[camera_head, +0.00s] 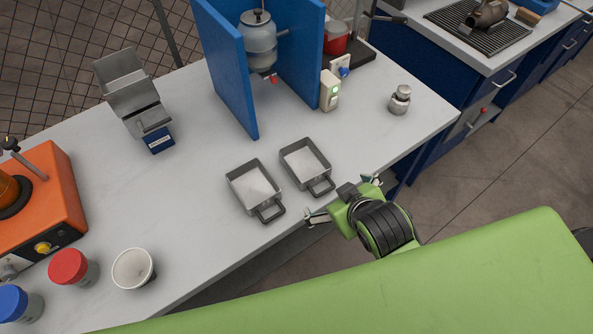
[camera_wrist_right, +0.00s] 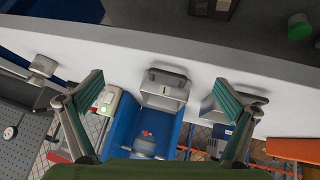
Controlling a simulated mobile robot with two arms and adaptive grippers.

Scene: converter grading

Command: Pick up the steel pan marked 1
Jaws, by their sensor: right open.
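Two grey steel pans with dark looped handles lie side by side on the white counter in the head view: one on the left (camera_head: 254,186) and one on the right (camera_head: 305,163). Their handles point toward the near counter edge. I cannot read a number on either with certainty. My right gripper (camera_head: 343,199) is open and empty by the near counter edge, close to the right pan's handle and apart from it. In the wrist view the right pan (camera_wrist_right: 162,91) shows between the spread fingers, with a small mark on it. The other pan (camera_wrist_right: 208,104) is partly hidden by a finger. My left gripper is out of view.
A blue partition (camera_head: 228,75) stands behind the pans, with a grey vessel (camera_head: 259,42) inside. A small box with a green light (camera_head: 330,91) and a metal weight (camera_head: 400,100) stand to the right. A white cup (camera_head: 133,268) and an orange machine (camera_head: 62,190) are at left.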

